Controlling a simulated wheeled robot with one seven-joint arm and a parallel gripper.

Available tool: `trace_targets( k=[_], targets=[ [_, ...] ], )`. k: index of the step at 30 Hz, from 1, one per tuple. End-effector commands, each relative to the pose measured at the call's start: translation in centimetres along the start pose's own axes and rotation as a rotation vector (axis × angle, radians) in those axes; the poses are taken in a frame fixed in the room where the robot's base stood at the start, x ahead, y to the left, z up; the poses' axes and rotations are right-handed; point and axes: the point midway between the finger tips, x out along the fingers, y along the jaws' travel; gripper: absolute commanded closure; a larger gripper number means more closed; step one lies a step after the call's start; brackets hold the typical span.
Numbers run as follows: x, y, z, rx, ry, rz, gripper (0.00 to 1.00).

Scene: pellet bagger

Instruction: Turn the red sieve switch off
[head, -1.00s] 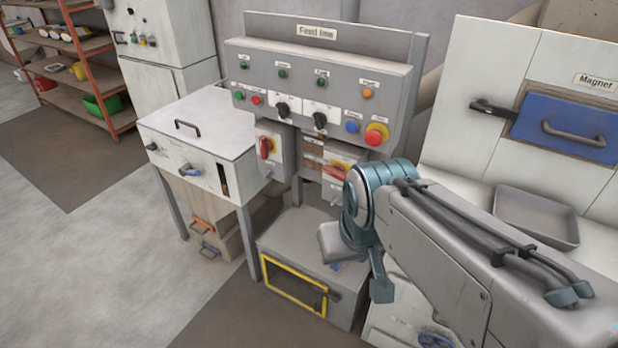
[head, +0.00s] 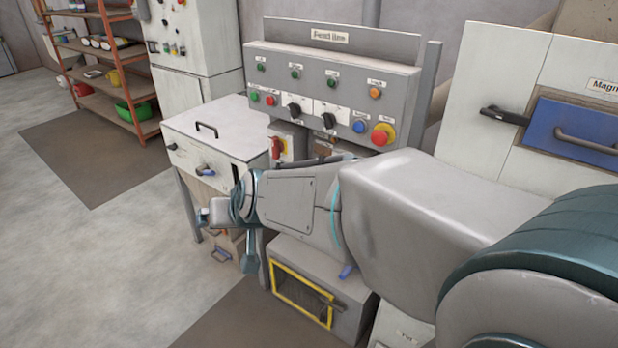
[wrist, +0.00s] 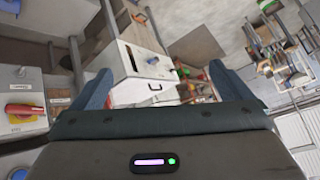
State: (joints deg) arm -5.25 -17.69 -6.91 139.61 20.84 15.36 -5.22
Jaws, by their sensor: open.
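A red switch (head: 277,147) on a yellow plate sits on a grey box under the left of the control panel, its handle upright in the head view. A red handle (wrist: 22,110) on a yellow plate shows at the left edge of the wrist view; its label is too small to read. I cannot tell which switch is the sieve one. My arm hides the second switch box in the head view. My gripper (head: 227,235) is in front of the white cabinet, left of and below the upright switch. In the wrist view my gripper (wrist: 162,72) is open and empty, apart from the switch.
The control panel (head: 330,75) has several buttons, black knobs and a red emergency knob (head: 383,134). A white cabinet (head: 215,128) stands left, a yellow-framed box (head: 303,292) below. A blue-fronted magnet drawer (head: 565,128) is right. Floor at left is free.

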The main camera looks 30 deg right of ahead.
Motion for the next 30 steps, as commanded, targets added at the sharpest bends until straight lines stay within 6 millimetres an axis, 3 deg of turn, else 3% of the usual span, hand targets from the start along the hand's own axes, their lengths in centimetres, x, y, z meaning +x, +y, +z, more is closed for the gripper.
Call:
trace_targets(
  k=[1, 3, 8, 12, 18, 21, 30],
  targets=[
    [2.6, 0.7, -0.5, 0.044, 0.058, 0.01, 0.02],
    [4.9, 2.0, -2.2, 0.109, 0.157, 0.039, 0.02],
    [9.2, 6.5, -5.2, 0.238, 0.383, 0.176, 0.02],
    [11.6, 11.8, -6.4, 0.319, 0.575, 0.367, 0.02],
    [12.1, 18.6, -5.8, 0.357, 0.813, 0.69, 0.02],
    [11.4, 20.6, -5.2, 0.352, 0.9, 0.827, 0.02],
    [10.0, 22.9, -4.6, 0.331, 1.0, 1.001, 0.02]
  ],
)
